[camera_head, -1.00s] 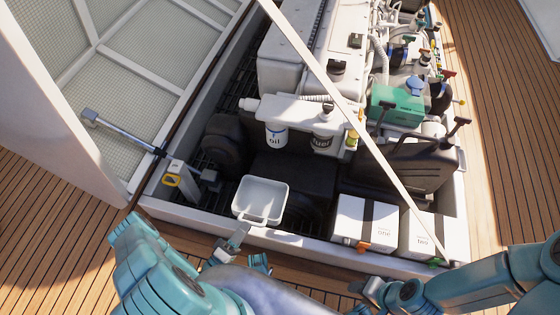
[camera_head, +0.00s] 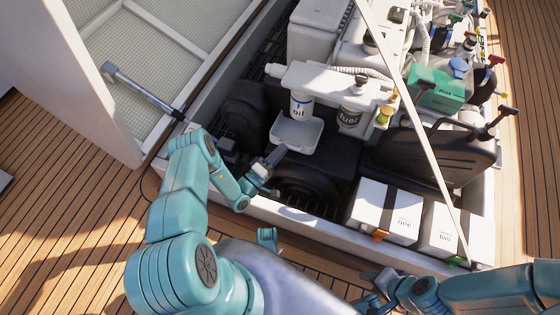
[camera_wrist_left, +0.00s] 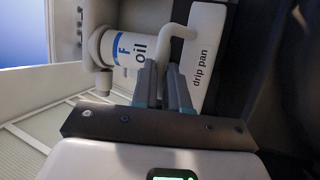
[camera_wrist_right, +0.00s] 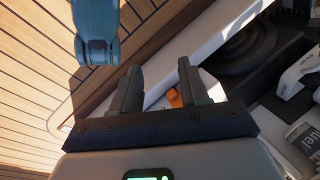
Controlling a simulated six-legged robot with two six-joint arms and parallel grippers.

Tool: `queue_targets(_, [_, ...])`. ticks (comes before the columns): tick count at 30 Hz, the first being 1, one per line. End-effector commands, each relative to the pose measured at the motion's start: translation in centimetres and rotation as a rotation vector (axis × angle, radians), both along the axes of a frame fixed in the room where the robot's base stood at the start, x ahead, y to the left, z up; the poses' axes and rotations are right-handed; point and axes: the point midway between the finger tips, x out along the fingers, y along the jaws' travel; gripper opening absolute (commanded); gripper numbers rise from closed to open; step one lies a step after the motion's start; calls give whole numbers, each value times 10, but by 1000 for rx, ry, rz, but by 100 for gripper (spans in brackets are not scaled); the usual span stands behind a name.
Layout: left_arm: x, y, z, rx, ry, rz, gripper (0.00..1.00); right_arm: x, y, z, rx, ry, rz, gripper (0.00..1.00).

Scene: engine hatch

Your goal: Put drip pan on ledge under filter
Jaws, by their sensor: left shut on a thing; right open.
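The drip pan (camera_head: 297,137) is a shallow white tray, roughly level, inside the hatch just below the oil filter (camera_head: 302,104). My left gripper (camera_head: 275,156) is shut on the pan's near handle. In the left wrist view the fingers (camera_wrist_left: 164,78) close on the curved white handle (camera_wrist_left: 178,32), beside the pan's labelled wall (camera_wrist_left: 203,62). The white oil filter (camera_wrist_left: 122,48) is close by there. I cannot make out the ledge, nor whether the pan rests on it. My right gripper (camera_head: 372,278) is open and empty outside the hatch's near rim; its fingers (camera_wrist_right: 160,78) show apart.
The fuel filter (camera_head: 350,116) hangs right of the oil filter. Two white battery boxes (camera_head: 386,209) stand at the front right. A black hose-like engine part (camera_head: 306,182) lies below the pan. A pale strut (camera_head: 425,145) crosses the hatch. The near rim (camera_head: 300,224) is bare.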

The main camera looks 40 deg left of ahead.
Motion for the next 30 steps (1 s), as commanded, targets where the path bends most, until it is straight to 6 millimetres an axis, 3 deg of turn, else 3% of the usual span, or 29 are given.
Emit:
queue_targets(5, [1, 1, -16, 3, -3, 0, 0, 2, -1, -10, -2, -3, -5, 44])
queue_targets(11, [1, 1, -54, 3, -3, 2, 0, 10, -5, -36, -7, -26, -20, 44])
queue_targets(21, [4, 2, -53, 3, -2, 1, 0, 17, -6, -37, -11, -49, -21, 44])
queue_targets(22, [4, 2, -54, 2, 0, 0, 17, 17, -6, -37, -11, -50, -21, 44])
queue_targets(24, [4, 2, -53, 2, 0, 0, 39, 17, -6, -36, -11, -50, -21, 44])
queue_targets(30, [4, 2, -53, 2, -1, 0, 39, 17, -6, -36, -11, -49, -21, 44])
